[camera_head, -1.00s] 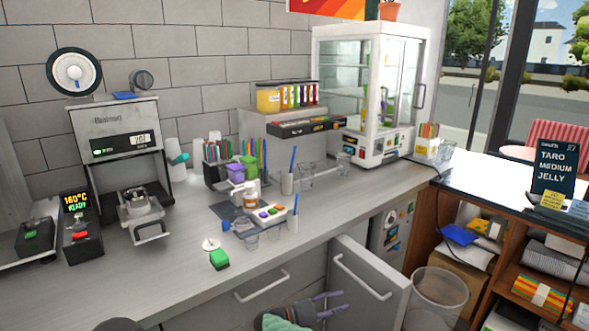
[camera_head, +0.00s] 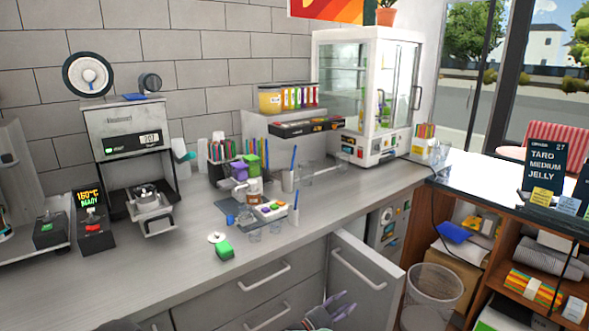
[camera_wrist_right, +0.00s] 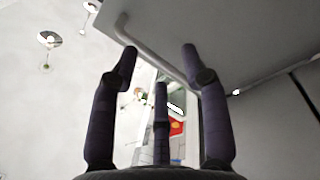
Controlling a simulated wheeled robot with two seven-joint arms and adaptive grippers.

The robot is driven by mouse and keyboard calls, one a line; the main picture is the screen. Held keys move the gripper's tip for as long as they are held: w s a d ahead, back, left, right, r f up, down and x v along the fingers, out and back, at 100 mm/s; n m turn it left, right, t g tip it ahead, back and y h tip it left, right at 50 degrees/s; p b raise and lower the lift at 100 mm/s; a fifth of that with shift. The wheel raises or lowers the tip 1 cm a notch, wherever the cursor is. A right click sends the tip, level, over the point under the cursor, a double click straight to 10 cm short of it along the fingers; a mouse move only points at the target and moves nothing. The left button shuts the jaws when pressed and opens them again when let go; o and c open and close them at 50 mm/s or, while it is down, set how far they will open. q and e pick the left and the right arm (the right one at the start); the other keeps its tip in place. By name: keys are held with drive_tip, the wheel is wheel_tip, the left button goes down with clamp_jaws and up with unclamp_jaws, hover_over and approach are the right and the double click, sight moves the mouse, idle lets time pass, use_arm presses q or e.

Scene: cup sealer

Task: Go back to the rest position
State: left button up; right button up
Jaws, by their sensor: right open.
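My right gripper (camera_head: 334,308) is low at the bottom edge of the head view, in front of the counter. Its dark purple fingers are spread and hold nothing. In the right wrist view the open fingers (camera_wrist_right: 158,65) show apart, with a grey panel and a pale bar handle (camera_wrist_right: 150,50) beyond them. I cannot tell whether a finger touches the handle. An open grey cabinet door (camera_head: 372,285) stands just right of the gripper in the head view. My left gripper is not in view.
The counter (camera_head: 90,285) holds a sealing machine (camera_head: 125,125), a green-topped item (camera_head: 224,249), a small tray (camera_head: 270,209) and several cups. A clear bin (camera_head: 435,290) stands right of the open door. Wooden shelves (camera_head: 510,265) are at the far right.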

wheel_tip(320, 180, down, 10)
drive_tip(key=n+t+y+p, duration=0.1)
drive_tip(key=t+y, duration=0.2)
drive_tip(key=y, duration=0.5)
drive_tip(key=s+a+f+m+g+y+p, duration=0.1)
drive_tip(key=s+f+g+y, duration=0.2)
drive_tip(key=s+f+y, duration=0.55)
drive_tip(key=s+a+m+g+y, duration=0.1)
drive_tip(key=s+a+m+g, duration=0.1)
drive_tip(key=s, duration=1)
drive_tip(key=s+a+m+g+y+p, duration=0.1)
drive_tip(key=s+g, duration=0.3)
drive_tip(key=s, duration=0.8)
drive_tip(key=s+a+m+g+y, duration=0.1)
drive_tip(key=s+g, duration=0.3)
drive_tip(key=s, duration=0.8)
drive_tip(key=shift+s+a+m+y+p, duration=0.3)
drive_tip(key=shift+a+m+y, duration=0.05)
drive_tip(key=shift+a+m, duration=0.45)
drive_tip(key=shift+w+d+r, duration=0.1)
